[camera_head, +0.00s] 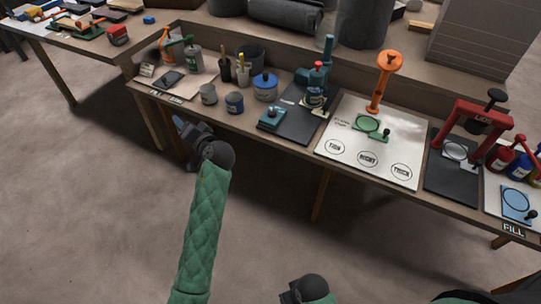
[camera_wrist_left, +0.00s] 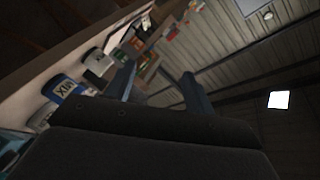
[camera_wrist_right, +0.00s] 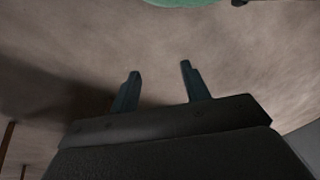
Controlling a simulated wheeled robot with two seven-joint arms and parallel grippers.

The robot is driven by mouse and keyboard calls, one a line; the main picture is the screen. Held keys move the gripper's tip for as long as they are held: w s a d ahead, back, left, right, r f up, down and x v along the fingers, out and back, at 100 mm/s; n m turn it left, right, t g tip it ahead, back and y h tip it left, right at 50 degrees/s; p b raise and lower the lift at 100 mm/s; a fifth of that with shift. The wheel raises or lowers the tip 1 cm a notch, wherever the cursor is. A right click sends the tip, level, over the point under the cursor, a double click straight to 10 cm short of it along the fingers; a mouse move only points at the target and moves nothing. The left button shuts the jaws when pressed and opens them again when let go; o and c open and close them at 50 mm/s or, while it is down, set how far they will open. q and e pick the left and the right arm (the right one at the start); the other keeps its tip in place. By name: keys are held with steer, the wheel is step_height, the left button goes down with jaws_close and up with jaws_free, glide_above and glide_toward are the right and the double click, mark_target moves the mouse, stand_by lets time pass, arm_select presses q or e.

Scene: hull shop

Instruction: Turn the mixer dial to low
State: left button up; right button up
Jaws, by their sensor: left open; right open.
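The mixer (camera_head: 318,82) is a teal machine with a red part, standing on a dark mat at the middle of the bench. A small teal box (camera_head: 272,117) with a dark top sits at the front of that mat; I cannot make out a dial or its setting. My left gripper (camera_head: 179,121) is open and empty at the bench's front edge, left of the mixer and apart from it. Its fingers also show in the left wrist view (camera_wrist_left: 158,86). My right gripper (camera_wrist_right: 160,80) is open and empty over bare floor in the right wrist view.
Grey and blue cups (camera_head: 234,103) and a blue-lidded pot (camera_head: 265,87) stand between my left gripper and the mixer. A white board (camera_head: 338,168) with an orange stand (camera_head: 379,78) lies right of the mixer. A red press (camera_head: 478,125) stands farther right. Floor before the bench is clear.

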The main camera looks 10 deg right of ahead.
mark_target(270, 115)
arm_select(q)
steer(key=w+d+r+m+t+h, duration=0.1)
steer(key=w+d+m+t+h, duration=0.2)
steer(key=d+m+t, duration=0.45)
steer(key=w+d+r+m+t+h, duration=0.2)
steer(key=d+m+h, duration=0.25)
steer(key=m, duration=0.55)
steer(key=d+f+m+g+h, duration=0.8)
steer(key=d+f+m+h, duration=0.35)
steer(key=m, duration=0.75)
steer(key=shift+t+y, duration=0.25)
steer(key=shift+y, duration=0.25)
steer(key=shift+f+x, duration=0.1)
steer(key=shift+x, duration=1.9)
steer(key=shift+f+x, duration=0.15)
steer(key=shift+x, duration=1.85)
steer(key=shift+d, duration=0.1)
arm_select(e)
steer(key=w+a+f+t+y, duration=0.1)
steer(key=w+a+f+t, duration=0.3)
steer(key=w+f+t, duration=0.1)
steer(key=shift+a+f+m+y, duration=0.2)
steer(key=shift+m+y, duration=0.1)
steer(key=shift+y, duration=0.1)
steer(key=shift+w, duration=0.1)
arm_select(q)
steer(key=c, duration=1)
